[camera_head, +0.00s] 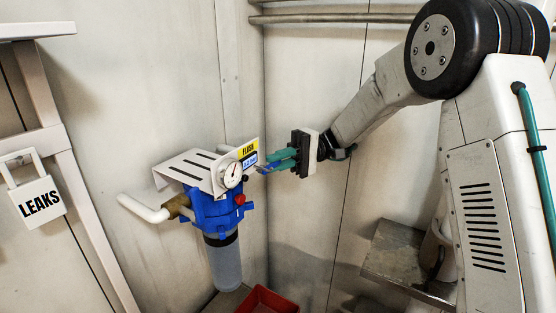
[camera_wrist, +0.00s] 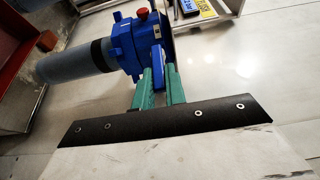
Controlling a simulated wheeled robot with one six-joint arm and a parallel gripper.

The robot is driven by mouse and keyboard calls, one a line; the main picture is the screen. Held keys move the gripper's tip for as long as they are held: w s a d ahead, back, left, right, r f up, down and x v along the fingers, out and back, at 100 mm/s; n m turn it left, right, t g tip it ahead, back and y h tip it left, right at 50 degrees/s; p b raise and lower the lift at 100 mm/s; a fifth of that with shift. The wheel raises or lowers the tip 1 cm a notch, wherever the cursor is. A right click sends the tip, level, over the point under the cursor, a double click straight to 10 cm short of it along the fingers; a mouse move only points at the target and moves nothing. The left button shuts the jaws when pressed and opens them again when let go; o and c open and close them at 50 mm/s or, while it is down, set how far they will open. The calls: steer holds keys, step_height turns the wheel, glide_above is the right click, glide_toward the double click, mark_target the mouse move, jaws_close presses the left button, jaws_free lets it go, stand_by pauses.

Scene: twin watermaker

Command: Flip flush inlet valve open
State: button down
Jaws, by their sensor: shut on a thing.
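The flush unit has a blue filter head (camera_head: 212,212) with a translucent grey bowl below it, mounted under a slotted white bracket (camera_head: 198,168) on the wall. A yellow FLUSH label (camera_head: 248,151) is at the bracket's right end. My gripper (camera_head: 270,165) reaches in from the right, its green fingers beside the label. In the wrist view, my gripper (camera_wrist: 159,70) is shut on a flat blue valve handle (camera_wrist: 156,57), which lies between the two fingers. The handle also shows in the head view (camera_head: 263,170), partly covered by the fingers.
A round gauge (camera_head: 232,175) and a red knob (camera_head: 240,199) sit close left of my fingers. A white pipe (camera_head: 143,208) leaves the unit leftward. A red bin (camera_head: 268,301) is below, a metal shelf (camera_head: 400,262) at lower right, and a LEAKS sign (camera_head: 40,203) at left.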

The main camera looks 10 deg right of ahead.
steer(key=shift+f, duration=0.1)
stand_by(0.3)
steer(key=c, duration=1.7)
jaws_free()
steer(key=shift+r, duration=0.55)
steer(key=r, duration=0.3)
steer(key=shift+s, duration=0.2)
steer(key=s+d, duration=0.1)
steer(key=s, duration=0.4)
steer(key=s+d, duration=0.1)
steer(key=s, duration=0.4)
steer(key=s+d+r, duration=0.1)
steer(key=s, duration=0.4)
steer(key=shift+s+d, duration=0.15)
steer(key=shift+d, duration=0.15)
